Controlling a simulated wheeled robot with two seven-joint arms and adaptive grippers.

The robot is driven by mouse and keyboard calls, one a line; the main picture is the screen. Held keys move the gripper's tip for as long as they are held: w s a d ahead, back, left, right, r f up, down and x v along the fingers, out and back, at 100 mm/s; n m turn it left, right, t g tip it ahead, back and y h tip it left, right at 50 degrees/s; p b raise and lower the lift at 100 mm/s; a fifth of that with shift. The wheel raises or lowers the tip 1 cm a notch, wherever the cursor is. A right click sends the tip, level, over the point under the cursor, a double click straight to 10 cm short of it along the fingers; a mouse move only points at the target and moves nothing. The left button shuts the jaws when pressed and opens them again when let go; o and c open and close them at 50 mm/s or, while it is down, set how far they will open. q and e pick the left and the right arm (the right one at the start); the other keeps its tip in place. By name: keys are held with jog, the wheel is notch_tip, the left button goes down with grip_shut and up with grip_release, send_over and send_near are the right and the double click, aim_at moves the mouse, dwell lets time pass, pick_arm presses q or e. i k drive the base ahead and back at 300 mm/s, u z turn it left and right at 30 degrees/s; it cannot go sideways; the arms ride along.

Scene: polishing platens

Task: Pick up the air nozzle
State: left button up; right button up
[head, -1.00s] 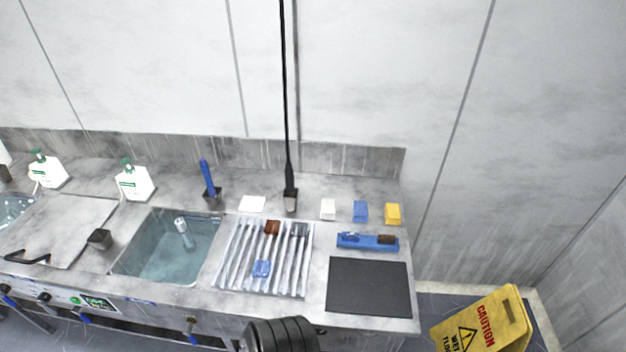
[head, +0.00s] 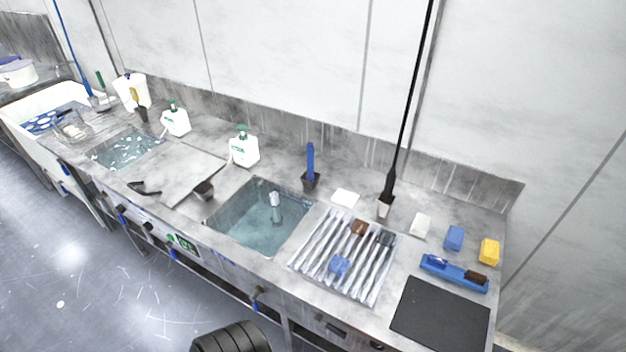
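What looks like the air nozzle (head: 390,187) is a slim black piece at the lower end of a black hose. The hose comes down in front of the wall from above the picture. The nozzle stands nearly upright in a small pale holder (head: 385,208) at the back of the counter, right of the white pad; its tip is hidden inside. Neither gripper shows in the head view. A dark ribbed part, probably mine, shows at the bottom edge.
A ribbed drying rack (head: 315,258) with small blocks lies in front of the holder. A water-filled sink (head: 240,232) is left of it. White, blue and yellow blocks (head: 489,251), a blue tool (head: 453,272) and a black mat (head: 440,318) are to the right.

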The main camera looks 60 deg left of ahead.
aim_at(391, 176)
jog(key=u, duration=1.95)
